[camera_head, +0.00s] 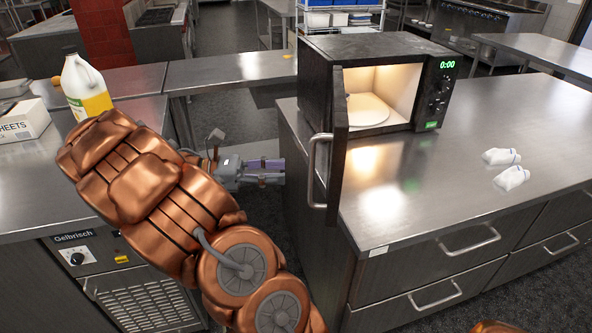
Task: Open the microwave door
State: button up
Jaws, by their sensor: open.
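The black microwave (318,65) stands on the steel counter, its lit interior and round plate (367,112) showing. Its door (338,150) is swung wide open towards me, seen nearly edge-on. The curved metal door handle (312,172) is on the door's left face. My gripper (283,172) is left of the handle, apart from it, by the counter's left side. Its fingers point right and are open, with nothing seen between them. My copper-coloured arm covers the lower left and hides part of the gap between counters.
The steel counter (480,125) has two small white bottles (506,167) on its right part; its front middle is clear. Drawers with handles (470,241) face me. A jug (84,85) and a white box (22,122) stand on the left counter.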

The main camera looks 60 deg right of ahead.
jog(key=shift+v, duration=1.75)
jog(key=shift+s+a, duration=0.1)
jog(key=s+a+f+m+t+y+p, duration=0.1)
jog(key=s+a+m+t+y, duration=0.1)
jog(key=a, duration=0.7)
jog(key=s+a+f+m+t+y, duration=0.2)
jog(key=s+a+t+y, duration=0.2)
jog(key=a+t, duration=0.3)
jog(key=s+a+f+m+t+y+p, duration=0.1)
jog(key=s+a+f+m+t+y, duration=0.1)
jog(key=a, duration=1)
jog(key=s+t+y, duration=0.1)
jog(key=s+t, duration=0.1)
jog(key=s, duration=0.1)
jog(key=shift+s+a+t+p, duration=0.25)
jog(key=shift+a+t+p, duration=0.05)
jog(key=shift+t+p, duration=0.1)
jog(key=shift+d, duration=0.1)
